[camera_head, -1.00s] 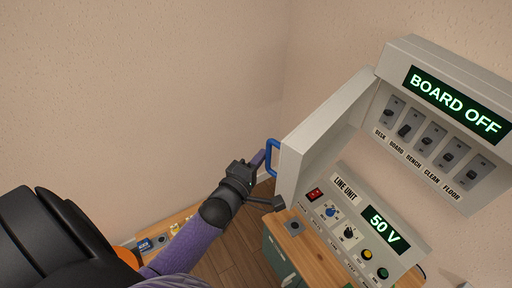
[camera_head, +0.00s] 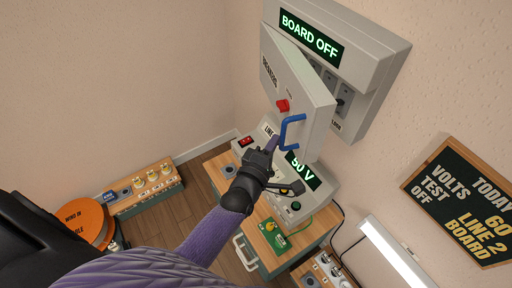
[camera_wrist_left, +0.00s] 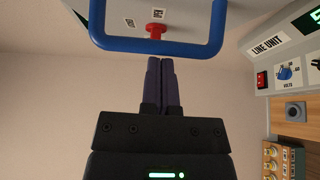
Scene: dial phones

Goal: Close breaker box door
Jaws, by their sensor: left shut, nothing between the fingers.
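The breaker box (camera_head: 372,68) is on the wall, with its sign reading BOARD OFF. Its grey door (camera_head: 297,82) stands partly open, hinged at the left, with some breakers still showing behind its free edge. The door has a blue handle (camera_head: 288,132) and a red knob (camera_head: 283,105). In the left wrist view the blue handle (camera_wrist_left: 157,45) crosses the top, just ahead of my fingertips. My left gripper (camera_head: 272,146) is shut and empty, close to the handle; whether they touch I cannot tell. My right gripper is not in view.
The LINE UNIT console (camera_head: 296,207), reading 50 V, stands on a wooden bench below the door, partly hidden by my arm. A chalkboard (camera_head: 466,203) and a lamp (camera_head: 396,252) are at the right. An orange reel (camera_head: 88,222) stands at the lower left.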

